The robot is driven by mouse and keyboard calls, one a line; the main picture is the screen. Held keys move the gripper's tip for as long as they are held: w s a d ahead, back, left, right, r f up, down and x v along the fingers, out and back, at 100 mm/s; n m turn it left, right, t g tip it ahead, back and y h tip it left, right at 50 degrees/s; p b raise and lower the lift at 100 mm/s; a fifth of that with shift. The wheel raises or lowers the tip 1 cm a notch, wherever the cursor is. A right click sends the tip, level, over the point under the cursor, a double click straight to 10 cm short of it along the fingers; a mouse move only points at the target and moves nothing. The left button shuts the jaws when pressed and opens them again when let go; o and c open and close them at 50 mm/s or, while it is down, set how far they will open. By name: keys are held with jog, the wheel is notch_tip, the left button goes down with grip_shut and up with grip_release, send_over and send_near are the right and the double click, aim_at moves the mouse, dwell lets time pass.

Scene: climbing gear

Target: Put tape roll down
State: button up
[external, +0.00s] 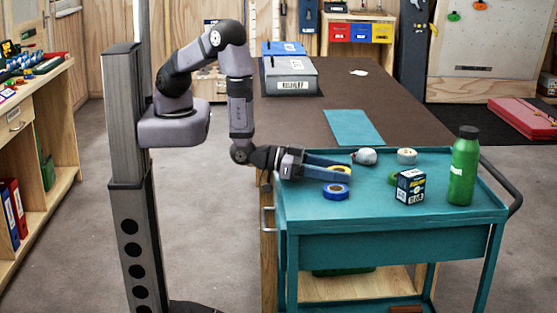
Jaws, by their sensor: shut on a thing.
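My gripper (346,172) reaches in from the left, low over the teal cart (300,211). Its two fingers are shut on a yellow tape roll (340,169), which shows only partly between them. I cannot tell whether the yellow roll touches the cart top. A blue tape roll (336,191) lies flat on the cart just in front of the fingers. A cream tape roll (407,156) lies further right, towards the back of the cart.
A white roundish object (365,157) sits just beyond the fingertips. The front middle of the cart top is clear.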

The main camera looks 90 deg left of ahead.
jog(key=shift+f, duration=0.25)
jog(key=shift+f, duration=0.2)
jog(key=o, duration=1)
jog(key=shift+s+r, duration=0.15)
jog(key=shift+r, duration=0.05)
jog(key=b+v, duration=0.2)
jog(key=v, duration=0.8)
jog(key=shift+s+b, duration=0.2)
jog(key=shift+b, duration=0.15)
jog(key=shift+o, duration=0.6)
jog(key=shift+s+a+r, duration=0.15)
jog(key=shift+s+a, duration=0.15)
jog(key=shift+s, duration=0.35)
